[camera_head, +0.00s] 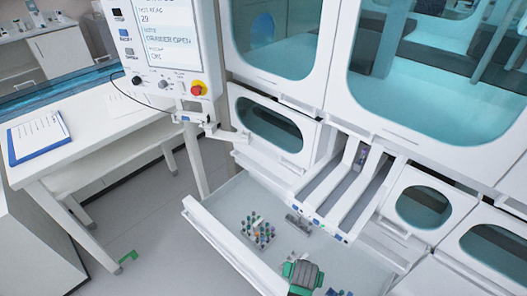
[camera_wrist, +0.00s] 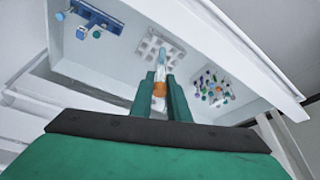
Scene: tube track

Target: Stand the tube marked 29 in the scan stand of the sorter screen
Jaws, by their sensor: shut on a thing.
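My gripper (camera_wrist: 160,95) is shut on a tube (camera_wrist: 159,88) with an orange band and a pale blue and white part, above the open drawer. The tube's number cannot be read. In the head view my green gripper (camera_head: 302,272) is at the bottom edge, over the drawer, and hides the tube. The sorter screen (camera_head: 157,42) stands at upper left; its text seems to read not read, 29, and drawer open. A small bracket (camera_head: 190,117) sits under the screen; I cannot tell for sure that it is the scan stand.
The open drawer (camera_head: 205,222) holds a rack of colored tubes (camera_head: 257,234), a grey holder (camera_head: 298,223) and more tubes (camera_head: 340,292). White lanes (camera_head: 335,190) lie behind it. A white table (camera_head: 100,125) with a clipboard (camera_head: 38,137) stands left.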

